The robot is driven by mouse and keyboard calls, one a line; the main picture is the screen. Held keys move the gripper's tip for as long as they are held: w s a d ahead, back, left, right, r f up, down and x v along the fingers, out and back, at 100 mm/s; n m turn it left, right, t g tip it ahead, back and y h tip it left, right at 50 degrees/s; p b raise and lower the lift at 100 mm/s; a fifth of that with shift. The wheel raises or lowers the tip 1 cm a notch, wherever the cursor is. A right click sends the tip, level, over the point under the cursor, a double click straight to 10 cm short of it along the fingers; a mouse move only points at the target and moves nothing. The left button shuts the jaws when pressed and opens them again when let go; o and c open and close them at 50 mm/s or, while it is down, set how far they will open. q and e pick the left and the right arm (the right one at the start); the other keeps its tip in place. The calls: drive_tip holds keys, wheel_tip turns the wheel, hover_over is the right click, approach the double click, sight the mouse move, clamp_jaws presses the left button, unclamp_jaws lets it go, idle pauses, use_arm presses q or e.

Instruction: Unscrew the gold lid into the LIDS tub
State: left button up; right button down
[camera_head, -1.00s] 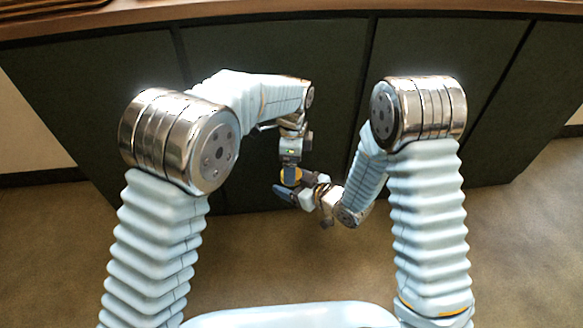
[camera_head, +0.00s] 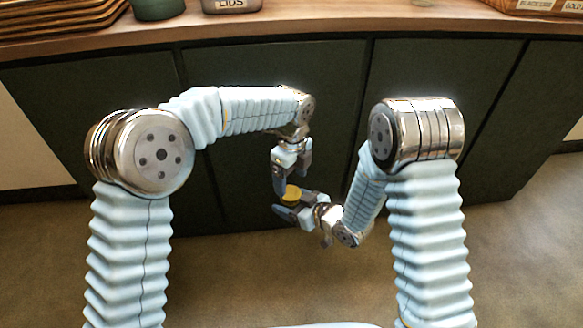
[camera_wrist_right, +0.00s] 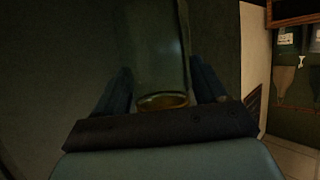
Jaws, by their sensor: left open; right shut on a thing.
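My right gripper (camera_head: 292,215) is shut on a jar. The jar's gold lid (camera_head: 292,193) faces up in the head view, and the body below is mostly hidden by the fingers. In the right wrist view the greenish glass jar (camera_wrist_right: 162,50) stands between the two dark fingers, with an amber band at its lower end. My left gripper (camera_head: 290,176) is open just above the gold lid, its fingers pointing down; whether they touch the lid is unclear. The LIDS tub (camera_head: 231,5) stands on the counter at the top, partly cut off.
A dark green container (camera_head: 157,9) stands left of the tub. Stacked wooden trays (camera_head: 60,22) fill the counter's left end, and a labelled wooden crate (camera_head: 545,6) its right end. The counter edge (camera_head: 300,26) lies beyond both grippers. Its middle right looks mostly clear.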

sight(291, 192)
use_arm(q)
drive_tip(key=shift+s+f, duration=0.1)
drive_tip(key=shift+f, duration=2.1)
drive_tip(key=c, duration=1.1)
drive_tip(key=n, duration=0.6)
